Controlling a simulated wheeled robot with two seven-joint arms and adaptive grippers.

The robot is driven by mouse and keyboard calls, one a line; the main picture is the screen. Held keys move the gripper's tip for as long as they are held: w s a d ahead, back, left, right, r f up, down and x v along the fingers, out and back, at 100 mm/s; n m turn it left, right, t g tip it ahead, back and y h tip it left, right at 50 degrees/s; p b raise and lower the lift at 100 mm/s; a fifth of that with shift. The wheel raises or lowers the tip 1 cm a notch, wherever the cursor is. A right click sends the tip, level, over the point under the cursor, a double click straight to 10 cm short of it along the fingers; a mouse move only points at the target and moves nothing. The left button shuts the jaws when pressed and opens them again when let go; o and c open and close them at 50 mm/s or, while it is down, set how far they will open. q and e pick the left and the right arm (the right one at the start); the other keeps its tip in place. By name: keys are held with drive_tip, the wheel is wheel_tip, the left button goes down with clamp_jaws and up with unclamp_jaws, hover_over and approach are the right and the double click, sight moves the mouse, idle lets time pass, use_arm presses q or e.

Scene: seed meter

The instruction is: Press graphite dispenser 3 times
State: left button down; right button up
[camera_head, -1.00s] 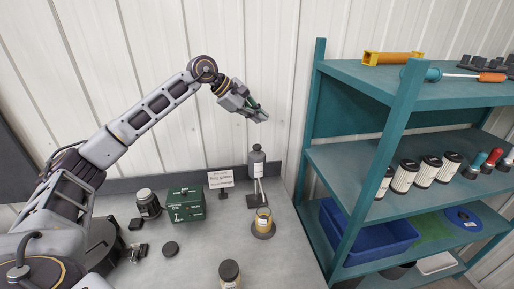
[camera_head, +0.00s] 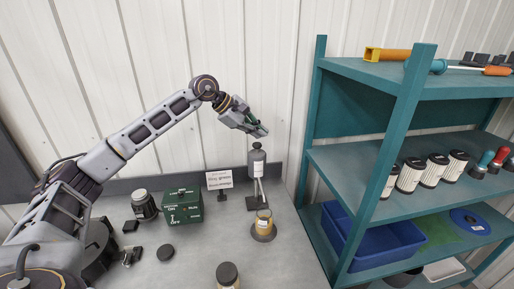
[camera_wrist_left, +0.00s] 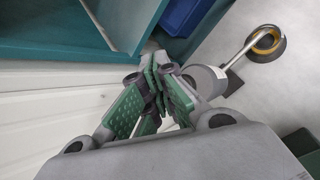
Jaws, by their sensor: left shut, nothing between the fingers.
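The graphite dispenser (camera_head: 257,161) is a grey bottle with a dark top, upright on a stand at the back of the grey bench. The jar's ring-like top (camera_wrist_left: 266,42) shows beyond. My right gripper is not in view.
A small sign (camera_head: 219,180) and a green box (camera_head: 183,206) stand left of the dispenser. A teal shelf (camera_head: 350,160) with several canisters rises close on the right.

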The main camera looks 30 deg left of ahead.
use_arm(q)
drive_tip(key=shift+f, duration=0.3)
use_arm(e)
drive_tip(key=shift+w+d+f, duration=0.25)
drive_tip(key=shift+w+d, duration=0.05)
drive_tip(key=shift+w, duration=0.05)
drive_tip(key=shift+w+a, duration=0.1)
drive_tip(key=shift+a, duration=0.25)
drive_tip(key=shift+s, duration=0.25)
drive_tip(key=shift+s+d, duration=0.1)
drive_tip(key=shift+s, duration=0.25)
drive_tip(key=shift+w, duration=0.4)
use_arm(q)
drive_tip(key=shift+f+b, duration=0.45)
drive_tip(key=shift+b, duration=0.1)
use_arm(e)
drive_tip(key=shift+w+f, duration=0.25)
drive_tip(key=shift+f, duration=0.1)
